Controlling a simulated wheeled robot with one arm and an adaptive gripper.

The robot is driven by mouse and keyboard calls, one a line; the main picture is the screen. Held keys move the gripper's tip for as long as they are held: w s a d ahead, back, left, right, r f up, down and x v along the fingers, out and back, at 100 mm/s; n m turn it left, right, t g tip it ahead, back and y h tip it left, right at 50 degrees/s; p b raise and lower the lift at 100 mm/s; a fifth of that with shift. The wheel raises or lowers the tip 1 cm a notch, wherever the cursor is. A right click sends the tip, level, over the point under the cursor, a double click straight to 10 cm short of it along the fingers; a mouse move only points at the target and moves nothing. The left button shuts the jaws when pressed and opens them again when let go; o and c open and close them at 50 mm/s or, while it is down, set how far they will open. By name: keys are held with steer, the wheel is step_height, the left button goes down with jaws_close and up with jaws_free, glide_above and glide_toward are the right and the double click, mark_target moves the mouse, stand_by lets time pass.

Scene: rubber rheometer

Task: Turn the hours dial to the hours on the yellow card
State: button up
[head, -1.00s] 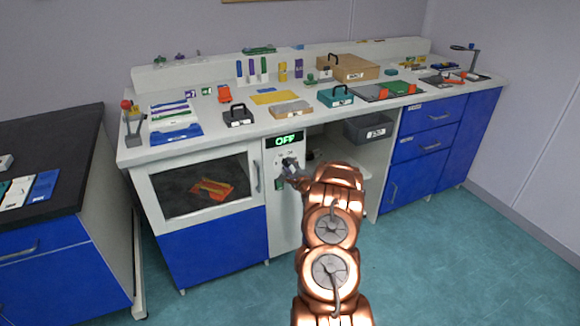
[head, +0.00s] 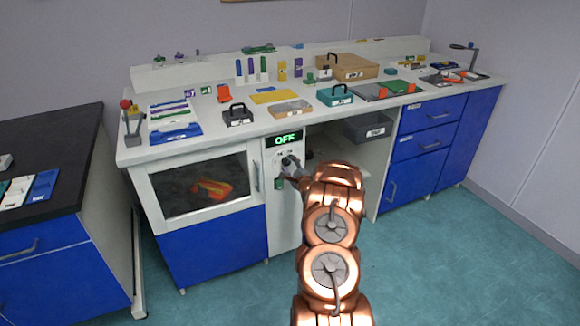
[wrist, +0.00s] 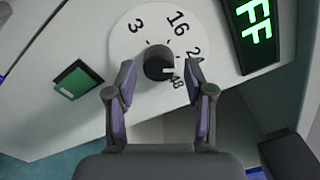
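The hours dial (wrist: 122,44) is a round white plate with a black knob (wrist: 158,60) in the wrist view. Its numbers 3, 16, 24 and 48 show, the last two partly hidden by a finger. A pale mark on the knob points right, between 24 and 48. My gripper (wrist: 160,66) is open, one finger on each side of the knob, with a visible gap on both sides. In the head view my gripper (head: 289,172) is at the dial, under the green OFF display (head: 285,139). A flat yellow sheet (head: 275,97) lies on the counter; no writing on it is readable.
A green switch (wrist: 75,82) is left of the dial in the wrist view. The windowed door (head: 205,185) is left of the panel. A dark bin (head: 368,128) and open space under the counter lie to the right. The floor ahead is clear.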

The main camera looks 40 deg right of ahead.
stand_by(0.3)
steer(key=shift+v, duration=6)
steer(key=shift+w+a, duration=0.1)
